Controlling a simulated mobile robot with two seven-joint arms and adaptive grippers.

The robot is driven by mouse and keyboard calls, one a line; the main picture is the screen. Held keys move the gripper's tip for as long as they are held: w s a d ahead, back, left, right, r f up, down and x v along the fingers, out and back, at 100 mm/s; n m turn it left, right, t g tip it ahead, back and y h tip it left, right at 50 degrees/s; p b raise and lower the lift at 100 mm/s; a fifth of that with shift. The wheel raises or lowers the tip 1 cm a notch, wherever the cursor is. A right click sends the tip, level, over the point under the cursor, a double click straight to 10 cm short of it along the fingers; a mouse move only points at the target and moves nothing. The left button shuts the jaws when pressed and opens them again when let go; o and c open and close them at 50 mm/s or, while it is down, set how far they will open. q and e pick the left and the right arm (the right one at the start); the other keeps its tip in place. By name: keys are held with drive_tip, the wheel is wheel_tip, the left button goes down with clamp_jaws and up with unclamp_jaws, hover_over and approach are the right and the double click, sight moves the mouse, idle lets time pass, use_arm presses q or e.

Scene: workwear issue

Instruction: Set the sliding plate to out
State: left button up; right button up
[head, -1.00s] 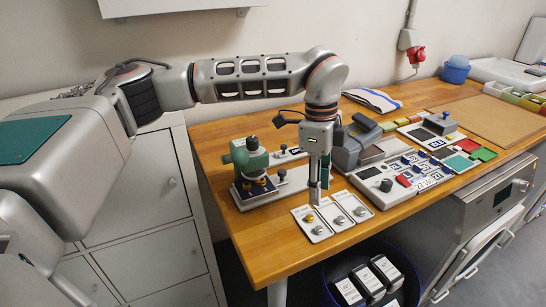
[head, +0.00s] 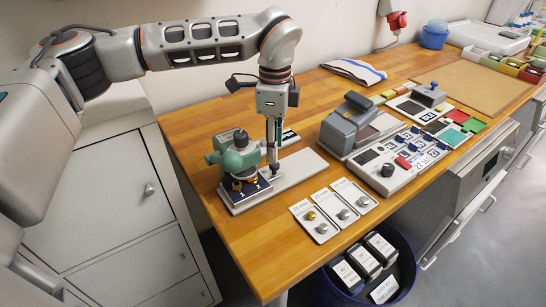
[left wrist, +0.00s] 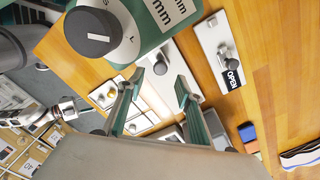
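The green press (head: 236,158) stands on its base at the left of the bench. A pale grey plate (head: 308,170) runs out to its right; I take it for the sliding plate. In the left wrist view, this plate (left wrist: 177,60) carries a small metal knob (left wrist: 160,64). My left gripper (head: 273,168) points down over the plate, close to the press. In the left wrist view, its fingers (left wrist: 160,82) are apart, with the knob showing between the tips. Contact with it is unclear. What looks like my right gripper (left wrist: 75,108) shows small at the left edge.
A separate plate labelled OPEN (left wrist: 215,52) lies behind. Three small plates with knobs (head: 333,211) lie in front, right of the press. A grey stamping device (head: 348,125) and a control panel (head: 400,160) stand further right. A blue bin (head: 408,285) is below the bench edge.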

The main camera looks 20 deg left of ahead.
use_arm(q)
drive_tip(key=shift+f, duration=2.55)
clamp_jaws()
